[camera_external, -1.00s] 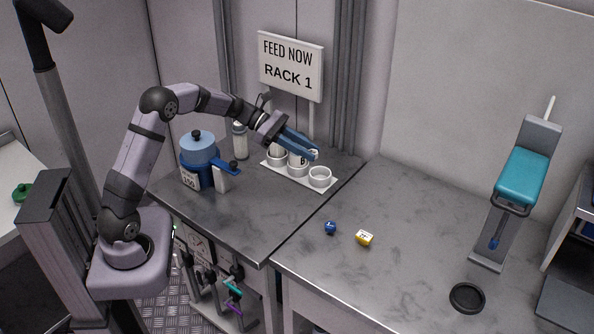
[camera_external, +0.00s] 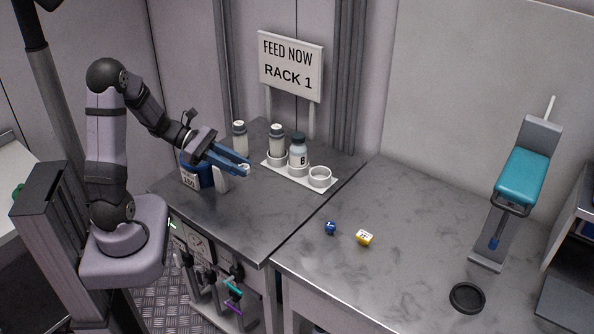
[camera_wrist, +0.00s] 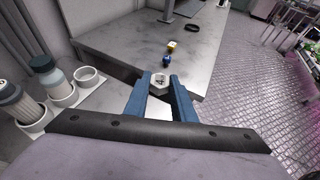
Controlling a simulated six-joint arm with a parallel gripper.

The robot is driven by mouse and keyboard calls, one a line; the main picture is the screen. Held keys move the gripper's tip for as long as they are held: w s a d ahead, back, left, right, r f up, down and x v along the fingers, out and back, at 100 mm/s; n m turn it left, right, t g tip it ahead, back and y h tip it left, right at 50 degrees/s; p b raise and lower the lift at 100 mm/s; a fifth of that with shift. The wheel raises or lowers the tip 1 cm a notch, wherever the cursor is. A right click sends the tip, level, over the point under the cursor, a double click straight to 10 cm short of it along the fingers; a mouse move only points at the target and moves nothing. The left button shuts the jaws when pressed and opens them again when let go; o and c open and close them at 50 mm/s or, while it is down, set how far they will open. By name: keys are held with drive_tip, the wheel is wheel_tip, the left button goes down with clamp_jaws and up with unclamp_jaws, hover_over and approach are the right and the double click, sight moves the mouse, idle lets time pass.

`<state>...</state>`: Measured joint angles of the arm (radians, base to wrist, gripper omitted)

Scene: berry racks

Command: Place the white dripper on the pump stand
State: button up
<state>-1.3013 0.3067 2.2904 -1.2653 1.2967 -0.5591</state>
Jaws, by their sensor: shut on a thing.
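My gripper (camera_external: 245,167) is in front of the blue container at the left of the dark counter, its blue fingers pointing right and slightly down. In the wrist view my gripper (camera_wrist: 160,85) is shut on a small white faceted piece (camera_wrist: 159,80) with a dark mark, held between the fingertips. It may be the white dripper; the external view barely shows it.
A white rack (camera_external: 325,186) holds two bottles and an empty cup. Another bottle (camera_external: 240,138) stands behind. The blue container (camera_external: 193,172) is by my gripper. A blue piece (camera_external: 330,227), a yellow-white piece (camera_external: 364,238) and a black ring (camera_external: 467,298) lie on the right table.

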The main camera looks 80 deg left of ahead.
hover_over(243, 224)
wheel_tip(243, 224, down, 9)
drive_tip(key=shift+f, duration=0.1)
idle(0.3)
drive_tip(key=shift+f, duration=2.9)
drive_tip(key=shift+f, duration=0.15)
drive_tip(key=shift+f+p, duration=0.45)
drive_tip(key=shift+f, duration=1.5)
drive_tip(key=shift+f, duration=0.1)
